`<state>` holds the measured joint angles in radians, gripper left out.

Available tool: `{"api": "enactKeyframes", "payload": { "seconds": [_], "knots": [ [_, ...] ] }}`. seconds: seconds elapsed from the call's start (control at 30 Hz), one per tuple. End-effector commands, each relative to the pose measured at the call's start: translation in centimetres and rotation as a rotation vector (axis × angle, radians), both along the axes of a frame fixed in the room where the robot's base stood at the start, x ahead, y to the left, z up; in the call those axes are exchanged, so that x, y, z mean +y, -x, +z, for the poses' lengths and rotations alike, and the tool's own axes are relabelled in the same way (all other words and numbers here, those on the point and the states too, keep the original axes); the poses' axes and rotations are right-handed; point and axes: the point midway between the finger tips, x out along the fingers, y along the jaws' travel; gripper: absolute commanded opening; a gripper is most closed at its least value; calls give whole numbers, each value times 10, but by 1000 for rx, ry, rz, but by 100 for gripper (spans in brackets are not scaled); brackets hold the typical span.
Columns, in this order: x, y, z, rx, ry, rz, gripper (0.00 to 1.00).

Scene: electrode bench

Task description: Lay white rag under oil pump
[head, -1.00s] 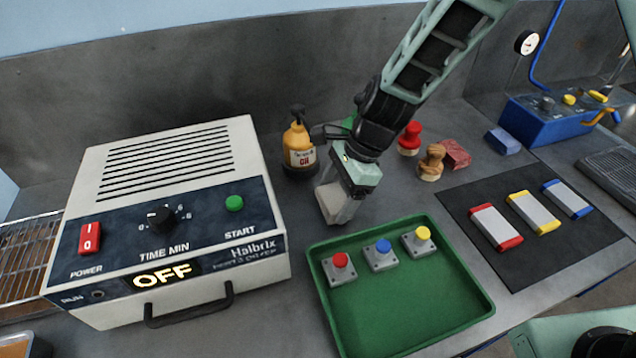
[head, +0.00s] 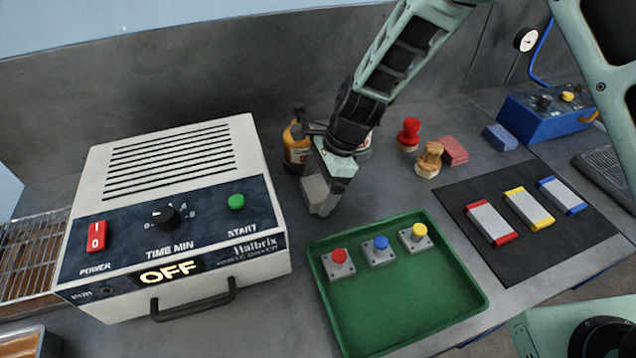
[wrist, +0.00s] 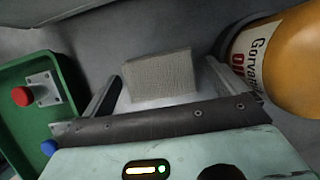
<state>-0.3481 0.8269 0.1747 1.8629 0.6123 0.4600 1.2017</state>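The oil pump, a yellow-orange bottle with a black top and a label, stands on the bench right of the white oven; in the head view (head: 293,155) my gripper partly covers it. In the wrist view the oil pump (wrist: 283,65) is close by on the right. The white rag, a pale grey folded block with a woven texture, is between my fingers in the wrist view (wrist: 160,75) and in the head view (head: 315,192). My gripper (head: 328,198) appears closed on it, just in front of the pump. Whether the rag touches the bench is unclear.
The white oven (head: 180,215) stands at left. A green tray (head: 400,320) with red, blue and yellow buttons lies in front. Stamps (head: 409,134), small blocks (head: 453,151) and a dark mat (head: 535,255) are at right. The bench between oven and tray is clear.

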Motion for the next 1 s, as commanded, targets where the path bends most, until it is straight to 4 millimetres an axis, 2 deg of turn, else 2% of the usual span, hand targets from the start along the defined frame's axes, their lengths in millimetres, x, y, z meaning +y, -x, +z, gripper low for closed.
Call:
{"api": "enactKeyframes", "payload": {
  "seconds": [0.27, 0.43, 0.8, 1.0],
  "knots": [
    [0, 0, 1, 0, 0, 0, 99],
    [-4, -2, 12, -4, 0, 1, 99],
    [-31, -10, 80, -5, -1, 0, 99],
    [-41, -12, 106, -3, -1, 1, 99]
  ]
}}
